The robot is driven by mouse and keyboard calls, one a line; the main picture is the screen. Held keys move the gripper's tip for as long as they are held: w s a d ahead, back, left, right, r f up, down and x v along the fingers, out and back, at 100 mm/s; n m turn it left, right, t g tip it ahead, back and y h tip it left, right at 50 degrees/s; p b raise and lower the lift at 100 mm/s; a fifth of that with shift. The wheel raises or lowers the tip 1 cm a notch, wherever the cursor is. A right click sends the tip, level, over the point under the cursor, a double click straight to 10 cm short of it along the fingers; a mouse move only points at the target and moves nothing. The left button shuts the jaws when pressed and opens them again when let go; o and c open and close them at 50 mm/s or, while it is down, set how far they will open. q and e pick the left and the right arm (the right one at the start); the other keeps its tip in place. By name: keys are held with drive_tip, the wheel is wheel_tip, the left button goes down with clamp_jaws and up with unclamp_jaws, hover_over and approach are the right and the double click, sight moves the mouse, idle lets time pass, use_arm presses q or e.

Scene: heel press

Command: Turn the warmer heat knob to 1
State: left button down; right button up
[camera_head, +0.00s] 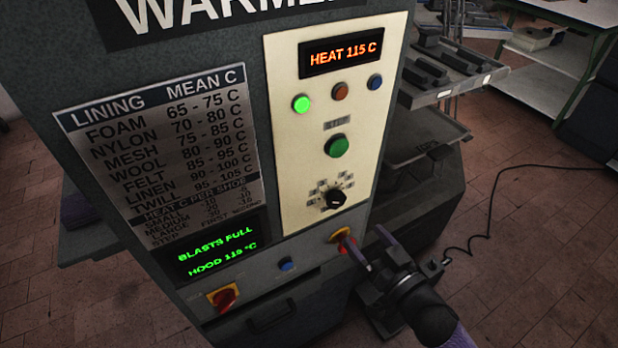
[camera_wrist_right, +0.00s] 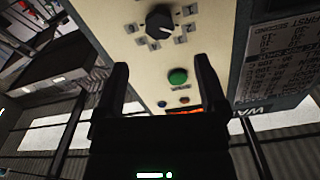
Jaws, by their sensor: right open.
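The heat knob (camera_head: 335,198) is a black dial with a ring of small position labels on the cream panel (camera_head: 290,165) of the warmer. In the right wrist view, which looks upside down, the knob (camera_wrist_right: 160,22) shows beyond the open fingers (camera_wrist_right: 162,65). My left gripper is not in view.
A green button (camera_head: 337,146) sits above the knob. Shelves with dark tools (camera_head: 450,65) stand at right.

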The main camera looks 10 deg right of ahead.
sight(338, 204)
drive_tip(key=b+x, duration=0.2)
drive_tip(key=x, duration=0.6)
drive_tip(key=shift+w+f, duration=0.15)
drive_tip(key=shift+w+a, duration=0.2)
drive_tip(key=shift+w, duration=0.3)
clamp_jaws()
